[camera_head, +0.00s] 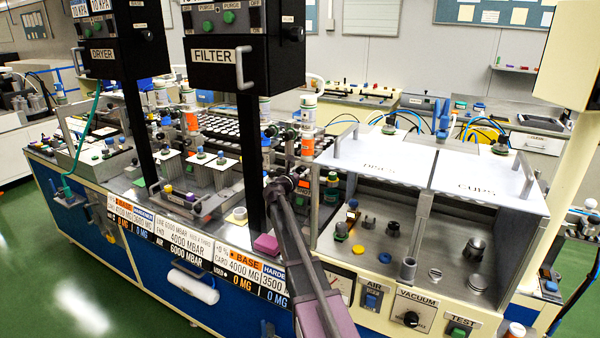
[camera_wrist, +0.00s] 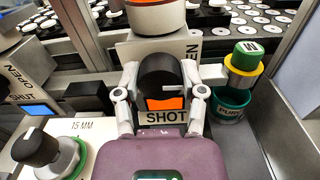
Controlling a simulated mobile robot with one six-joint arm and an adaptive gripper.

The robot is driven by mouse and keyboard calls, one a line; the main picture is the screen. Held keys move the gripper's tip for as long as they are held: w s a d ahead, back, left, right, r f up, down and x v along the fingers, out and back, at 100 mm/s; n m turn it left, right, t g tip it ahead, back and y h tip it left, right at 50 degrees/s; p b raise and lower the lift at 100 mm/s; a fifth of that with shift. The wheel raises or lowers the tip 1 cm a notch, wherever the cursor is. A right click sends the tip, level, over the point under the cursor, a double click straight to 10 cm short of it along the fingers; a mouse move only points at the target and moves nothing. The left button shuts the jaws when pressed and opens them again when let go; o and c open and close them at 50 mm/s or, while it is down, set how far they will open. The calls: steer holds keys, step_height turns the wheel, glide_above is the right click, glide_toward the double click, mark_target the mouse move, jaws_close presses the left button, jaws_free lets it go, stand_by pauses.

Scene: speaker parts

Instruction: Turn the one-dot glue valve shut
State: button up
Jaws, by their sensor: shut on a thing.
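In the wrist view a black round knob (camera_wrist: 160,72) with a short white horizontal mark on its right side stands on a grey block (camera_wrist: 128,48). The two grey fingers of my gripper (camera_wrist: 160,95) are closed against the knob's left and right sides. An orange panel and a SHOT label show just below the knob. I cannot see any dot that marks this valve. In the head view my gripper (camera_head: 283,183) is at the front of the bench, near an orange-labelled bottle (camera_head: 308,125); the knob is hidden there.
In the wrist view a green-capped yellow part (camera_wrist: 246,58) and a teal PURGE cup (camera_wrist: 231,105) stand close at right. Another black knob (camera_wrist: 38,148) by a 15 MM plate is at lower left. In the head view a clear-sided box (camera_head: 440,215) stands right of my arm.

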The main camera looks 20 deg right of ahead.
steer(key=m, duration=0.4)
steer(key=shift+d, duration=0.1)
steer(key=m, duration=1.3)
steer(key=shift+m, duration=0.3)
stand_by(0.3)
steer(key=o, duration=1.1)
steer(key=shift+f, duration=0.1)
steer(key=shift+o, duration=0.2)
steer(key=shift+s, duration=0.15)
